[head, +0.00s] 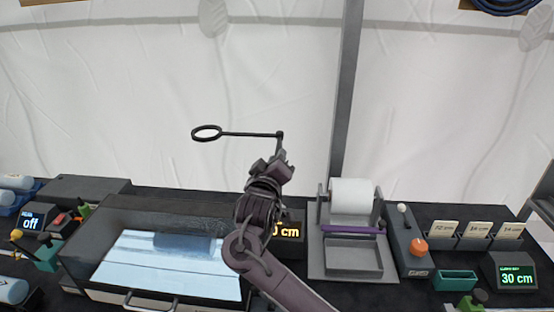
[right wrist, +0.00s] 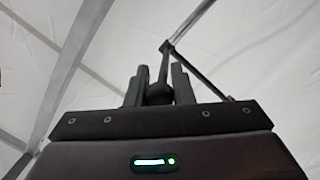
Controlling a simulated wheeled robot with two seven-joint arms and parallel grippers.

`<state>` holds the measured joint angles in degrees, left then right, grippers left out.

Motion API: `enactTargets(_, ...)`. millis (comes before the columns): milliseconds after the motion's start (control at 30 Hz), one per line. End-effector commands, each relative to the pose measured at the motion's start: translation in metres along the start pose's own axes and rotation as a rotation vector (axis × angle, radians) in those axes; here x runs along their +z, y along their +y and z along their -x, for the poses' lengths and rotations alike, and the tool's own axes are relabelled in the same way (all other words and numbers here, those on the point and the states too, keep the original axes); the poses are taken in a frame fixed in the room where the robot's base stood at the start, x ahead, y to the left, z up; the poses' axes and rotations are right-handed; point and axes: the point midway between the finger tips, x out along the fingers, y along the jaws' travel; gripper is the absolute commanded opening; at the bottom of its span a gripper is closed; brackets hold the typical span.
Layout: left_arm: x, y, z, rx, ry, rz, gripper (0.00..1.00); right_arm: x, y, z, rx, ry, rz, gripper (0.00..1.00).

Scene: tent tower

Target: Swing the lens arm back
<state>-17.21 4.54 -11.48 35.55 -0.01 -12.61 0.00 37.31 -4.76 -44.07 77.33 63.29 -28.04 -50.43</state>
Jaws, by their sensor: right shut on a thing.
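The lens arm (head: 245,134) is a thin black rod with a dark ring (head: 206,132) at its left end. It reaches left, roughly level, above the box with the lit top, and its right end meets a short upright piece. My right gripper (head: 279,158) is raised at that right end. In the right wrist view, my right gripper (right wrist: 159,78) is shut on a round black knob (right wrist: 158,93) between its fingers. The lens arm's rod (right wrist: 200,68) shows above the knob there. My left gripper is not in view.
A box with a bright lit top (head: 165,270) stands at the lower left. A white roll (head: 352,196) sits in a grey holder right of my arm. A "30 cm" display (head: 516,278) and a teal tray (head: 455,281) are further right.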

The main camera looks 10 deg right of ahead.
Motion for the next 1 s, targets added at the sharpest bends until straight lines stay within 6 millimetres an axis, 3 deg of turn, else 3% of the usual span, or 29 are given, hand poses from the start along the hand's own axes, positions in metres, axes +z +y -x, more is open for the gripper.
enactTargets(200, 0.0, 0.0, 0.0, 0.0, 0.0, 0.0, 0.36, -0.001, 0.0, 0.0, -0.001, 0.003, -0.001, 0.0)
enactTargets(233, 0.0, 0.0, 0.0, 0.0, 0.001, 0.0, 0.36, -0.001, 0.0, 0.0, -0.002, 0.003, -0.001, 0.24)
enactTargets(400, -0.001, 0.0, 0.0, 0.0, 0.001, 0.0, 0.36, -0.001, 0.0, 0.0, -0.001, 0.002, -0.001, 0.43)
enactTargets(733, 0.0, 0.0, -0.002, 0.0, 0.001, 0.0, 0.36, 0.0, -0.001, 0.006, -0.002, 0.002, -0.002, 0.43)
enactTargets(1000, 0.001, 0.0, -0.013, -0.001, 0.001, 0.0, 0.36, 0.0, -0.003, 0.05, -0.005, 0.003, -0.006, 0.43)
